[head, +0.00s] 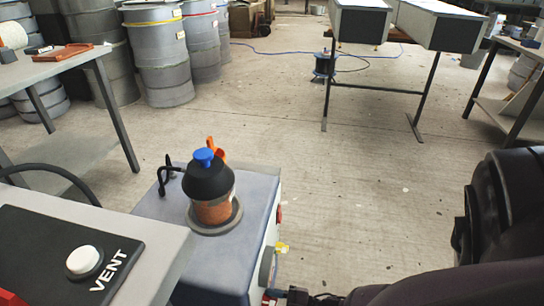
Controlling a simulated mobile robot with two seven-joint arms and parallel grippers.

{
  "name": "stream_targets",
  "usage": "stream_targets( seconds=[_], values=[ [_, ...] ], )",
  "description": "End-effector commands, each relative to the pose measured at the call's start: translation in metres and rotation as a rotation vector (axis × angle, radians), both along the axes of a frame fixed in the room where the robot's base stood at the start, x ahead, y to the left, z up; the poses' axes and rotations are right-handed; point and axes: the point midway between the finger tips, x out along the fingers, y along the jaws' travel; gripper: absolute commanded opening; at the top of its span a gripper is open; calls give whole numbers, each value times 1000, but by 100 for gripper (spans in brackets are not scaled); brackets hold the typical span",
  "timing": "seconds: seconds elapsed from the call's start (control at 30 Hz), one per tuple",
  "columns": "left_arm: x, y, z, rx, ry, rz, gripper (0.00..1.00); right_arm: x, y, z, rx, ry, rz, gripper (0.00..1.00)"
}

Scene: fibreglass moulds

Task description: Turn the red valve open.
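A blue-grey machine box (262,190) stands low in the middle of the head view. A small red part (280,214) sits on its right side, and another red piece (269,298) shows low at the bottom edge. I cannot tell which of these is the red valve, or how far it is turned. My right arm comes in from the right, and its dark end, my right gripper (298,296), is close to the lower red piece. The picture's bottom edge cuts it off, so its fingers and any contact are unclear. My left gripper is not in view.
A black-capped filter jar (212,207) with a blue knob stands on the box. A panel marked VENT (65,260) with a white button is at lower left. A workbench (60,68) and drums (160,60) stand behind. The floor (370,180) to the right is clear.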

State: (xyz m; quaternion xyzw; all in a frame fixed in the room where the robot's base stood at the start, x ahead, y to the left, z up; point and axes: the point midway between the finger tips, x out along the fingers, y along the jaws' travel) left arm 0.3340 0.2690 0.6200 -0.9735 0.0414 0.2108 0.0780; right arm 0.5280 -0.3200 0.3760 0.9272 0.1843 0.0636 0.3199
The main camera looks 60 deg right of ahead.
Motion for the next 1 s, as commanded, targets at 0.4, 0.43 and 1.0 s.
stream_targets(
  seconds=[0.4, 0.43, 1.0],
  values=[
    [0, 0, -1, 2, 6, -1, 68, 0, 0, 0, 340, 141, 1, 14],
    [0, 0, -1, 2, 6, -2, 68, 0, -1, 0, 367, 152, 1, 14],
    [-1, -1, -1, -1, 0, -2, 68, 0, -2, 0, 866, 360, 0, 14]
  ],
)
